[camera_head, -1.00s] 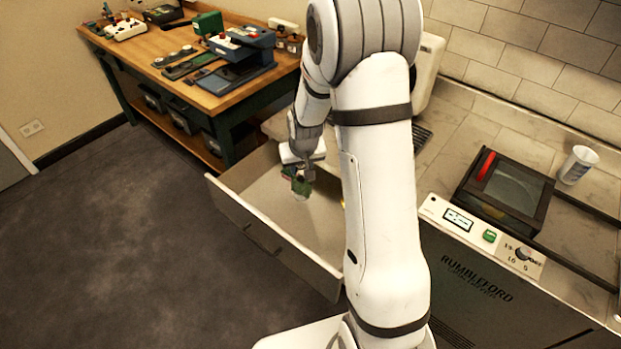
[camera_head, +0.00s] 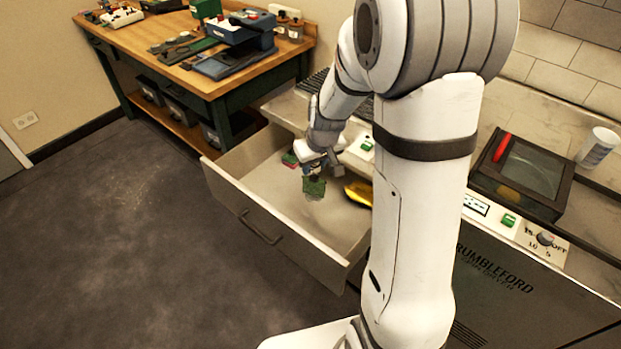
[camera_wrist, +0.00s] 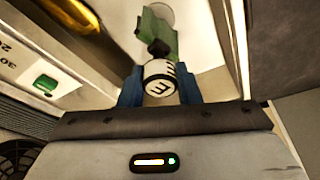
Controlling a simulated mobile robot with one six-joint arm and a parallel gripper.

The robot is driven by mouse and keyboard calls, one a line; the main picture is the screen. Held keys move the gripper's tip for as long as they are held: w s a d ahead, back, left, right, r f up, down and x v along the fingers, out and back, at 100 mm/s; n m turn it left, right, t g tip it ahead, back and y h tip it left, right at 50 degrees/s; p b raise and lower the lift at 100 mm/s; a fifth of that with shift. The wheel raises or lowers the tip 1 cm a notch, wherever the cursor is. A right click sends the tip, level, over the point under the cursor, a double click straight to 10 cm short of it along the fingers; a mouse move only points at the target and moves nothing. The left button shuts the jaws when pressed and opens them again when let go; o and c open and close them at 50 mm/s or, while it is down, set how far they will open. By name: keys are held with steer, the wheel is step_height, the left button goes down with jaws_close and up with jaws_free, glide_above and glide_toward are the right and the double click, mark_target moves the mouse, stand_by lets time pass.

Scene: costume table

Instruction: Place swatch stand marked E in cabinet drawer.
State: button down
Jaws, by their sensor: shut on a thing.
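The swatch stand is green with a pale round end, seen in the wrist view (camera_wrist: 160,38). Its white collar carries a black letter that looks like an E turned on its side. My gripper (camera_wrist: 160,86) is shut on it, with a blue finger on each side of the collar. In the head view the stand (camera_head: 314,188) hangs below my gripper (camera_head: 321,165), over the open cabinet drawer (camera_head: 262,187). I cannot tell whether its lower end touches the drawer floor.
A yellow object (camera_head: 358,192) lies in the drawer at right. A small green and red object (camera_head: 290,159) shows near the drawer's far side. The appliance panel with a green button (camera_wrist: 45,84) is close to my wrist. The drawer's near left part is bare.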

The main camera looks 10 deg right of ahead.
mark_target(316, 182)
steer(key=shift+s+f, duration=0.2)
steer(key=shift+f, duration=0.05)
step_height(316, 182, down, 8)
steer(key=b, duration=0.5)
steer(key=shift+r+b, duration=0.25)
steer(key=shift+b, duration=0.1)
step_height(316, 182, down, 8)
steer(key=b, duration=0.8)
steer(key=shift+f+b, duration=0.55)
steer(key=shift+f, duration=0.05)
steer(key=c, duration=0.6)
jaws_free()
steer(key=shift+r, duration=0.1)
